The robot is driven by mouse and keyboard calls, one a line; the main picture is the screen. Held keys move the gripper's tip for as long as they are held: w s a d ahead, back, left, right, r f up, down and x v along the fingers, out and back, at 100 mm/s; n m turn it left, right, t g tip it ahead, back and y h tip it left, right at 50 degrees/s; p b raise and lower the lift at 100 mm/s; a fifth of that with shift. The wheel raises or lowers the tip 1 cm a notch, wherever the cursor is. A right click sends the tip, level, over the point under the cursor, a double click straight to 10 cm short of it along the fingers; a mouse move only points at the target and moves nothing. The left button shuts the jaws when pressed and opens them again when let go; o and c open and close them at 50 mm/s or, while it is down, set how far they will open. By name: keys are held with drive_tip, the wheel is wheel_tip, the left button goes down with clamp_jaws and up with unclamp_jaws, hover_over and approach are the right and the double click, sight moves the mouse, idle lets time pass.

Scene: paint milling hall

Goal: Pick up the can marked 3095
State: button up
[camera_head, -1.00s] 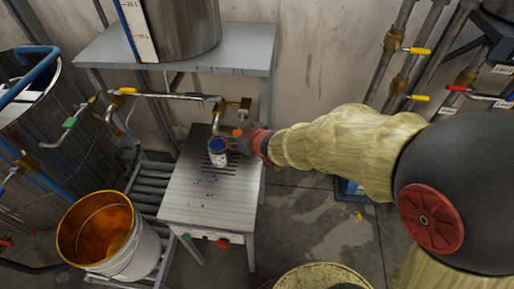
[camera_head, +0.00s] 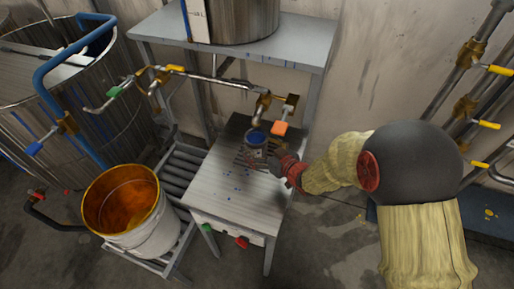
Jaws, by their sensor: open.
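A small can (camera_head: 256,140) with blue paint in its open top stands upright on the slotted grate of a metal stand, below a brass tap. No number on it can be read from here. My gripper (camera_head: 272,160) is at the can's right front side, with its arm reaching in from the right. The gripper is open, with its dark fingers close around or beside the can. Whether they touch it cannot be told at this size.
The brass tap (camera_head: 262,107) and an orange-handled valve (camera_head: 280,128) hang close above the can. A bucket of orange paint (camera_head: 150,235) stands on a roller rack to the left. A shelf (camera_head: 290,54) with a steel tank is behind. The stand's front top (camera_head: 225,200) is clear apart from blue drops.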

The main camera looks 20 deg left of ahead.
sight(251, 140)
drive_tip(key=b+x, duration=0.1)
drive_tip(key=x, duration=0.2)
drive_tip(key=shift+f, duration=0.2)
drive_tip(key=shift+r, duration=0.1)
drive_tip(key=c, duration=0.3)
drive_tip(key=c, duration=1.5)
drive_tip(key=shift+w+r, duration=0.1)
drive_tip(key=shift+c, duration=1)
drive_tip(key=shift+r, duration=0.1)
